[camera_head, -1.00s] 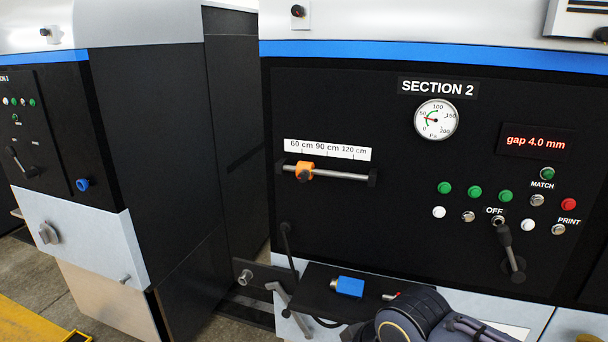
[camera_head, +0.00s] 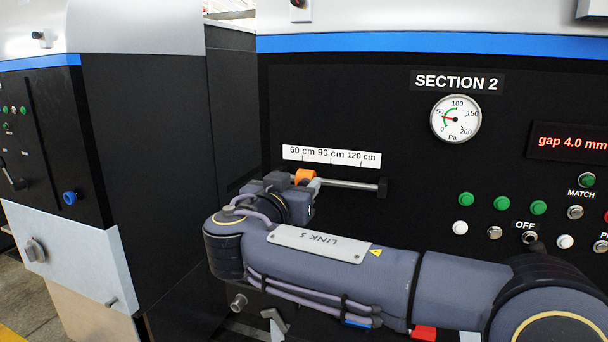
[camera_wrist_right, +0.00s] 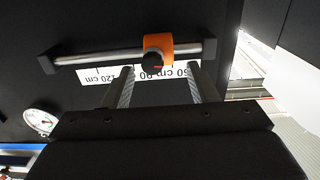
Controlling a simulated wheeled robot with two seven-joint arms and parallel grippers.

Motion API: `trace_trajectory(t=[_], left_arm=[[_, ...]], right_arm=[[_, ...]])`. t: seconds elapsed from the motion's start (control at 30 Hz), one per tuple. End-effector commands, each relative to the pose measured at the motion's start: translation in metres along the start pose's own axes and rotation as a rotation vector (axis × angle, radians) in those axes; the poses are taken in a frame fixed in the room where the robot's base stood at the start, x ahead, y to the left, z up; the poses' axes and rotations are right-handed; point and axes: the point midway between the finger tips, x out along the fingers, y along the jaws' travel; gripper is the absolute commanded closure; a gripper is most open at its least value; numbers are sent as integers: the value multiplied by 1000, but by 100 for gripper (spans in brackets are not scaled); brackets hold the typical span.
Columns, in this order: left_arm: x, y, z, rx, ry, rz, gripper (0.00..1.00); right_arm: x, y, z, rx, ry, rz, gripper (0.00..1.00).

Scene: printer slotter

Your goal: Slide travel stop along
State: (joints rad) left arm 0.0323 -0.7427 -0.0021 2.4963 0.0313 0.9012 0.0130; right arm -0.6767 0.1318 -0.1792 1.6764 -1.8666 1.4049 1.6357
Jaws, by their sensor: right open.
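The orange travel stop (camera_head: 305,176) sits on a metal rail (camera_head: 345,183) below the white scale (camera_head: 332,157), under the 60 cm label. My right gripper (camera_head: 312,187) is at the stop and partly covers it and the left part of the rail. In the right wrist view, which is upside down, the orange stop (camera_wrist_right: 158,47) shows with its black knob (camera_wrist_right: 152,61) facing me. The open fingers of my right gripper (camera_wrist_right: 161,76) point at the rail, one on each side of the stop, with gaps to it. My left gripper is out of view.
The black Section 2 panel carries a gauge (camera_head: 455,118), a gap display (camera_head: 568,142) and several buttons to the right of the rail. My right arm hides the panel's lower part. The rail right of the stop is clear up to its black end bracket (camera_head: 383,187).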

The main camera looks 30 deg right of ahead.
Motion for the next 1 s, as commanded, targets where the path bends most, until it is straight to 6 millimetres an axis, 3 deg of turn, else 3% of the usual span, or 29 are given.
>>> trace_trajectory(t=[0.1, 0.3, 0.63, 1.0], left_arm=[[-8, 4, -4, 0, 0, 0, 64], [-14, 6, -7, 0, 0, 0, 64], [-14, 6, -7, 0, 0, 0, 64], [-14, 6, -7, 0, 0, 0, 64]], right_arm=[[20, 1, -3, -3, -1, 4, 47], [41, 0, -1, -4, -2, 0, 47], [45, 0, 1, -2, -2, -1, 47], [45, 0, 1, -2, -2, -1, 96]])
